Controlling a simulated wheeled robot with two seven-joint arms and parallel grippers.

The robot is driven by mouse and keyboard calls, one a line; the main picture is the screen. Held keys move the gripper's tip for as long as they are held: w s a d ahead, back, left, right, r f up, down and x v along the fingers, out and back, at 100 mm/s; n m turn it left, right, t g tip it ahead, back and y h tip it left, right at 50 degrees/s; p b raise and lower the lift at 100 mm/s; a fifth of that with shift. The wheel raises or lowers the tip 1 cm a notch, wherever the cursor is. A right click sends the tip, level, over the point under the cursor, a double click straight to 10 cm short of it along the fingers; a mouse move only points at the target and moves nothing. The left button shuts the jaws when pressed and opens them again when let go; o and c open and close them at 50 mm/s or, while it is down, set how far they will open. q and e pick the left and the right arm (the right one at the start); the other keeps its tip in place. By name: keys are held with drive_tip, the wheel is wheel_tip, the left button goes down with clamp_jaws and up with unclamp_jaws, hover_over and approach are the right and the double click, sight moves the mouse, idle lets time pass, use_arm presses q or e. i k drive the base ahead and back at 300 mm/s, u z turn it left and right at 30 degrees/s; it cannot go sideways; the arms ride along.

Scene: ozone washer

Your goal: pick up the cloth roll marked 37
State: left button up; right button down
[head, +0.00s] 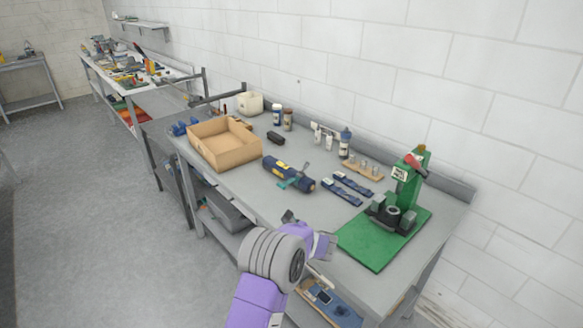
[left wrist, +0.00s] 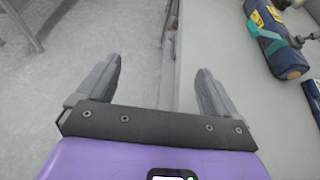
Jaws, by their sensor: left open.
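A dark blue roll with yellow patches and a teal band (head: 278,168) lies on the grey workbench (head: 236,184). It looks like the cloth roll, but I cannot read a number on it. It also shows in the left wrist view (left wrist: 268,32), at the upper right and cut off by the frame. My left gripper (head: 306,240) is over the bench's front edge, nearer than the roll and apart from it. In the left wrist view its two fingers (left wrist: 158,80) are spread, with nothing between them. My right gripper is not in view.
An open cardboard box (head: 225,158) stands left of the roll. Two dark blue straps (head: 343,190) lie to its right, and a green press (head: 385,232) stands farther right. Bottles (head: 288,118) and a wooden holder (head: 362,170) line the back. Bench space before the roll is bare.

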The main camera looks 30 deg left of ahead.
sight(304, 182)
drive_tip(key=i, duration=1)
